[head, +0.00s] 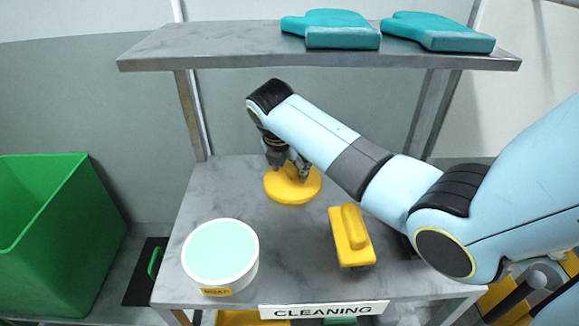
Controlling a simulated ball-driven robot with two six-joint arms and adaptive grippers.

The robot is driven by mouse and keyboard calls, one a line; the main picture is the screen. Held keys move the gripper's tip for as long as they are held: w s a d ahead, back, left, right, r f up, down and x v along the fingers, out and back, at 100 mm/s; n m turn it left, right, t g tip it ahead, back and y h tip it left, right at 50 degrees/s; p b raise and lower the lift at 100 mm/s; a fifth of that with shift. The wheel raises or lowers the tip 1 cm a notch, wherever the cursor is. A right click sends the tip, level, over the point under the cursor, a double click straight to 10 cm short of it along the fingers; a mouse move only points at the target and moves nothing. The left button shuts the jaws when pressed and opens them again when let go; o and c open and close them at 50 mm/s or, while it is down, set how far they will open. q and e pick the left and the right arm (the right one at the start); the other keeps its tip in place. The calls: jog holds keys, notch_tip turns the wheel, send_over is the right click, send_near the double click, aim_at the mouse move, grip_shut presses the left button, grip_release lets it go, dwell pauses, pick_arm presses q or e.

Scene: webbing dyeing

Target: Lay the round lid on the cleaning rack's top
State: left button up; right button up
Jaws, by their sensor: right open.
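The round yellow lid (289,190) lies flat on the grey marbled surface of the cleaning rack (215,190), towards the back. A label reading CLEANING (324,309) is on the rack's front edge. My right gripper (290,173) points down over the lid, its fingers open at the lid's middle. The fingers and wrist hide part of the lid, and whether they touch it is hard to tell. My left gripper is not in view.
A white tub with a pale green top (220,252) stands at front left, and a yellow brush (351,236) lies at front right. Teal gloves (335,30) lie on an upper shelf (230,45). A green bin (50,230) stands at left.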

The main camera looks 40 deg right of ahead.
jog(key=shift+w+v, duration=0.2)
jog(key=shift+v, duration=1)
jog(key=s+a, duration=0.1)
jog(key=a, duration=0.2)
jog(key=s+a, duration=0.2)
jog(key=a, duration=0.1)
jog(key=s+a, duration=0.2)
jog(key=a, duration=0.1)
jog(key=shift+s+a+r, duration=0.15)
jog(key=shift+a+r, duration=0.2)
jog(key=shift+a, duration=0.05)
jog(key=shift+s+a, duration=0.35)
jog(key=shift+a, duration=0.2)
jog(key=shift+f, duration=0.1)
